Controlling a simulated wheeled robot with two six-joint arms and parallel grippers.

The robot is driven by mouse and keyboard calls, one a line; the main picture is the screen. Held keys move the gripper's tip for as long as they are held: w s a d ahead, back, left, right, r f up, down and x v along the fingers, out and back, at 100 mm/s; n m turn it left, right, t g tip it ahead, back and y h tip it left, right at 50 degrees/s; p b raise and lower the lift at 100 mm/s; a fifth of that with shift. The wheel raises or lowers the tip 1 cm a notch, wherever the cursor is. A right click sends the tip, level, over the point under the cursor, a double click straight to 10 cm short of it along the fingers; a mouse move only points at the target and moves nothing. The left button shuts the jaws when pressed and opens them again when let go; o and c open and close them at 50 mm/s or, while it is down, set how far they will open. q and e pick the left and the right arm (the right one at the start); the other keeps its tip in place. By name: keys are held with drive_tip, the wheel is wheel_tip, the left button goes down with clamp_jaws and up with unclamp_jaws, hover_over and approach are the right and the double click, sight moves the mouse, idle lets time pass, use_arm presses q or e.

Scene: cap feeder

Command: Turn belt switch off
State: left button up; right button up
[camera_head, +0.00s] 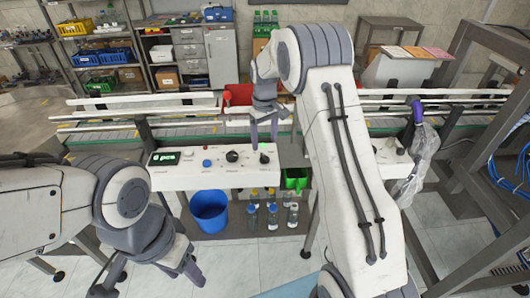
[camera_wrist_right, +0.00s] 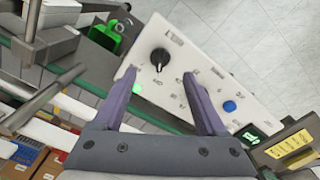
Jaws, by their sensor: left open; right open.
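The white control panel (camera_head: 185,178) stands in front of the conveyor. It also fills the middle of the right wrist view (camera_wrist_right: 255,90). A black rotary switch (camera_head: 264,158) is at its right part, beside a lit green lamp (camera_head: 264,146). In the right wrist view, the switch (camera_wrist_right: 159,58) and lamp (camera_wrist_right: 137,89) lie close together. My right gripper (camera_head: 265,139) is open and empty, fingers pointing down at this switch. In its wrist view the fingertips (camera_wrist_right: 160,75) straddle the switch's area; contact cannot be told. My left gripper (camera_head: 148,281) is open and empty at the lower left.
The panel also carries a second black knob (camera_head: 232,156), a blue button (camera_head: 207,163) and a green display (camera_head: 165,157). Conveyor rails (camera_head: 180,108) run behind. A blue bin (camera_head: 209,211) and several bottles (camera_head: 272,216) stand below. A purple-handled thing (camera_head: 416,108) is at right.

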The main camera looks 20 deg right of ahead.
sight(265, 156)
drive_tip(key=shift+r, duration=2.05)
